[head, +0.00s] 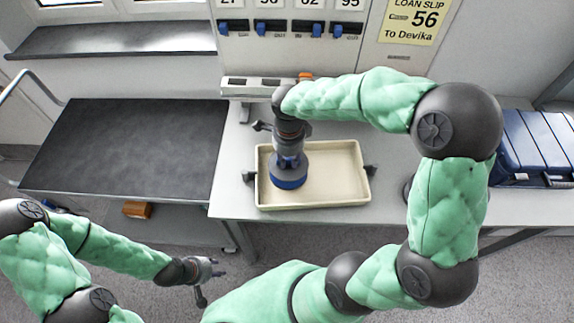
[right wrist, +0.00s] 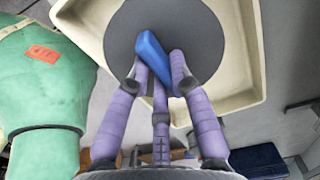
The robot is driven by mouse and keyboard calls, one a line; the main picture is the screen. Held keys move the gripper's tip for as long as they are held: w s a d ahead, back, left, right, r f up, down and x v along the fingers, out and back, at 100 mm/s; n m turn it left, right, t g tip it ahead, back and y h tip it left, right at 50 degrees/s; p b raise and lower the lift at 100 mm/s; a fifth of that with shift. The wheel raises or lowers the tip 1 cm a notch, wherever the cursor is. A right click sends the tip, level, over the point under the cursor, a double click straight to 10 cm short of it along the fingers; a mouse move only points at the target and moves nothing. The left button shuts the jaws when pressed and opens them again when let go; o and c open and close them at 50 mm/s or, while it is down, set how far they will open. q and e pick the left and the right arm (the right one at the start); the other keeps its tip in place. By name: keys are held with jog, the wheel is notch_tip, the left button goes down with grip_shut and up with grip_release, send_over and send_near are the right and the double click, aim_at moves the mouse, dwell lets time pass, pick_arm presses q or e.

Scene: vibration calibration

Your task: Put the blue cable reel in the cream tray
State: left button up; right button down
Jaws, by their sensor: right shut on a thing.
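The blue cable reel (head: 288,182) is a round disc with a grey top and a blue grip (right wrist: 153,56). It is over the left part of the cream tray (head: 340,197), inside the rim as seen from the head. I cannot tell whether it touches the tray floor. My right gripper (head: 289,158) points down onto the reel; in the right wrist view its purple-grey fingers (right wrist: 160,72) are shut around the blue grip. My left gripper (head: 214,269) is low at the lower left, open and empty, away from the tray.
The tray stands on a light grey bench (head: 235,200) with dark handles at its ends. A dark-topped cart (head: 125,150) is at the left. A blue case (head: 535,145) is at the right. Behind are a rack (head: 262,86), a panel with blue switches and a yellow loan slip (head: 412,20).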

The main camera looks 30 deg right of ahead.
aim_at(287, 163)
jog(key=shift+w+a+f, duration=0.1)
jog(key=shift+w+f, duration=0.15)
jog(key=shift+f, duration=0.15)
jog(key=shift+f+b, duration=0.55)
jog(key=shift+f, duration=0.9)
jog(key=shift+f, duration=0.1)
jog(key=c, duration=1.1)
grip_release()
jog(key=shift+f, duration=0.1)
jog(key=shift+r, duration=0.2)
notch_tip(287, 163, up, 12)
jog(key=p, duration=0.3)
